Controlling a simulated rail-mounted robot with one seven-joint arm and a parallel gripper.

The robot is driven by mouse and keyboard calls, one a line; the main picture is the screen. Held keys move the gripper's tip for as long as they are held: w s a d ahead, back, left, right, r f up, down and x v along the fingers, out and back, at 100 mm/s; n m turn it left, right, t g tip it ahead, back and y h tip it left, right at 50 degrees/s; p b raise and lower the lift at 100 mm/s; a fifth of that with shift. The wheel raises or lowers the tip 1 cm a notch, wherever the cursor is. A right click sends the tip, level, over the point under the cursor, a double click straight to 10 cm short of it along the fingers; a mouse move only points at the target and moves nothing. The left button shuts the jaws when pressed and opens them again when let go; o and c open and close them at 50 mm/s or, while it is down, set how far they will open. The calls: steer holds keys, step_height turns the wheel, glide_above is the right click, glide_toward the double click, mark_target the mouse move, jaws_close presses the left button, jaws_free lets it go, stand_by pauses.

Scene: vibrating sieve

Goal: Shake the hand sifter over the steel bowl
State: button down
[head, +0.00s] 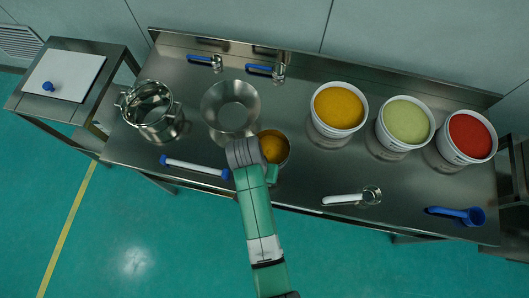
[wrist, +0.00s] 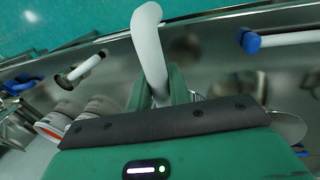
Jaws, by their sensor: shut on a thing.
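The hand sifter (head: 274,148) is a round steel cup with orange-yellow powder showing in it. In the head view it is at the lower right of the steel bowl (head: 231,104), close to the bowl's rim in the picture; I cannot tell its height. My gripper (head: 271,174) is shut on the sifter's handle, which is mostly hidden in the head view. In the wrist view the white curved handle (wrist: 149,45) rises between the green fingers of my gripper (wrist: 160,85). The bowl is wide-rimmed, and no powder is visible in it.
Tubs of yellow (head: 339,107), pale green (head: 406,121) and red (head: 469,135) powder stand at the right. A steel pot (head: 150,110) stands left. A blue-ended white rod (head: 194,166), a white-handled scoop (head: 352,197) and a blue scoop (head: 458,214) lie along the front.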

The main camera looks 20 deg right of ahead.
steer(key=shift+w+a+b, duration=0.25)
steer(key=shift+w+b, duration=0.15)
steer(key=shift+w, duration=0.45)
steer(key=shift+w+a, duration=0.1)
steer(key=shift+w, duration=0.2)
steer(key=shift+w+a+b, duration=0.1)
steer(key=shift+w+b, duration=0.2)
steer(key=shift+w, duration=0.05)
steer(key=shift+w+a, duration=0.1)
steer(key=shift+w, duration=0.2)
steer(key=shift+w+a+b, duration=0.15)
steer(key=shift+w+b, duration=0.4)
steer(key=shift+w, duration=0.05)
steer(key=shift+w+a, duration=0.1)
steer(key=shift+w, duration=0.25)
steer(key=shift+w+a+b, duration=0.15)
steer(key=shift+w+b, duration=0.45)
steer(key=shift+w+a, duration=0.1)
steer(key=shift+w, duration=0.25)
steer(key=shift+w+a+b, duration=0.2)
steer(key=shift+w+b, duration=0.4)
steer(key=shift+b, duration=0.1)
